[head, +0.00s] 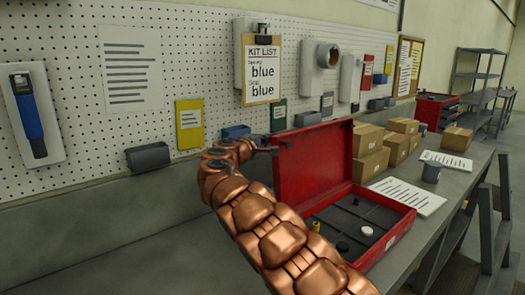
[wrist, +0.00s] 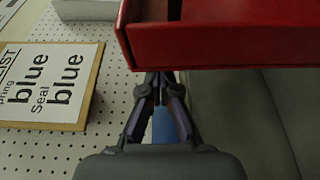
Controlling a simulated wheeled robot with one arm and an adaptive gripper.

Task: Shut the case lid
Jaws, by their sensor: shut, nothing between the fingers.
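The red case (head: 378,213) stands on the workbench with its lid (head: 313,163) raised about upright at the back. Its dark insert holds a white round part (head: 366,232), a black round part and a small yellow part. My gripper (head: 272,142) is behind the lid's left edge in the head view, and its fingertips are partly hidden there. In the wrist view my gripper (wrist: 158,80) is shut and empty, its tips just below the red lid (wrist: 220,35). I cannot tell whether they touch it.
Cardboard boxes (head: 368,160) stand right of the case, with a paper sheet (head: 409,195) and a grey cup (head: 431,172). A pegboard with a kit list clipboard (head: 261,70) and hung items is close behind my gripper. The bench left of my arm is clear.

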